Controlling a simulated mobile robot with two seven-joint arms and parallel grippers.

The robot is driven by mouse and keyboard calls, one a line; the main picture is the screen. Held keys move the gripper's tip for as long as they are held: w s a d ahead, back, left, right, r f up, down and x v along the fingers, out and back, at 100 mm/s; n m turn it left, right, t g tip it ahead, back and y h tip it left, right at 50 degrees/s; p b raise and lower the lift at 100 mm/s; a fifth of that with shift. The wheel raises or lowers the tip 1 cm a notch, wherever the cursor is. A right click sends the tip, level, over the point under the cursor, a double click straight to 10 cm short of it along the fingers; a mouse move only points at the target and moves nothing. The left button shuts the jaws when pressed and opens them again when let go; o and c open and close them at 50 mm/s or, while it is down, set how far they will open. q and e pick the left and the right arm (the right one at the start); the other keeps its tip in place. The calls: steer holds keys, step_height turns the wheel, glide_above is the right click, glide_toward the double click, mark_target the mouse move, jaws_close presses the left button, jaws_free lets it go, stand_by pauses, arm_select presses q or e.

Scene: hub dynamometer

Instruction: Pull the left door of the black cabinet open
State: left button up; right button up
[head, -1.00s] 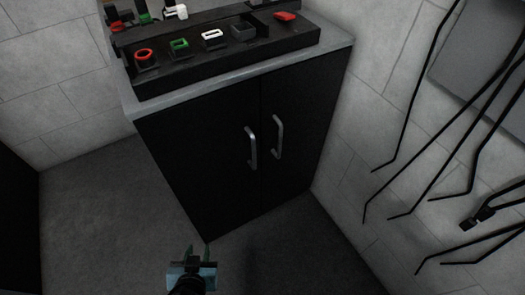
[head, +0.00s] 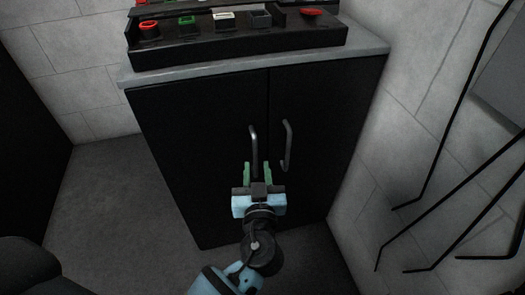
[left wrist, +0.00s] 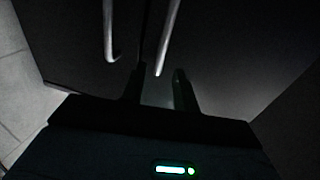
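The black cabinet stands ahead with both doors shut. Its left door (head: 195,150) and right door (head: 325,130) each carry a metal bar handle near the centre seam. The left handle (head: 253,148) and right handle (head: 287,147) stand upright. My left gripper (head: 257,168) is open and empty, its green fingers pointing at the doors near the left handle's lower end. Contact cannot be told. My right gripper is out of view.
A grey top (head: 360,52) covers the cabinet and bears a black rack (head: 235,47) with red, green and white items. A tiled wall (head: 350,225) with thin black rods (head: 445,125) is close on the right. Open floor (head: 110,200) lies on the left.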

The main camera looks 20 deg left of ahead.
mark_target(255, 151)
arm_select(q)
steer(key=shift+x, duration=3.9)
steer(key=shift+c, duration=0.4)
jaws_close()
